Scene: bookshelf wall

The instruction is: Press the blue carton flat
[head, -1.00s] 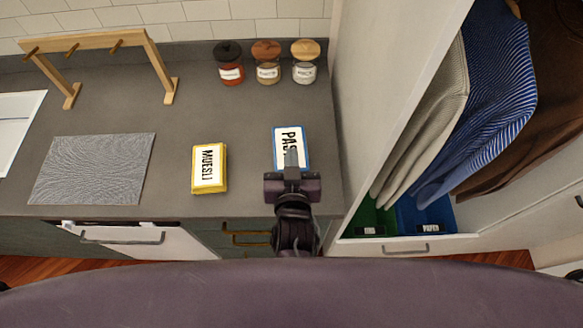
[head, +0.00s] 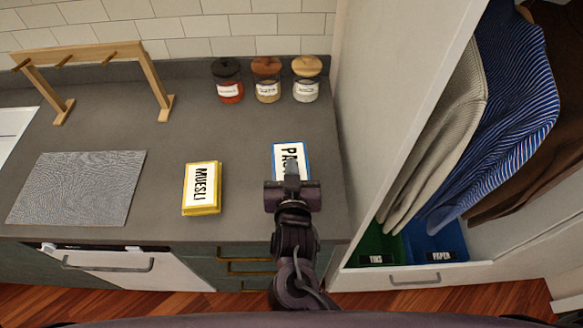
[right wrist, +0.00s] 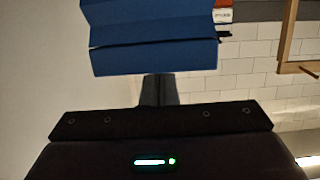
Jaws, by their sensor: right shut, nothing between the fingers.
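The blue carton (head: 281,154) lies on the counter with its white, black-lettered label up and blue edges showing. My right gripper (head: 292,170) is over its near part and hides the end of the lettering. In the right wrist view, the carton's blue side (right wrist: 150,52) fills the top middle, with a horizontal crease or fold across it. The shut, empty fingers (right wrist: 158,82) point at its lower edge there; I cannot tell whether they touch it. My left gripper is not in view.
A yellow muesli box (head: 201,188) lies left of the carton. Three lidded jars (head: 266,88) stand behind, by the tiled wall. A wooden rack (head: 100,60) and grey mat (head: 78,188) are further left. A tall white cabinet panel (head: 385,120) bounds the counter's right.

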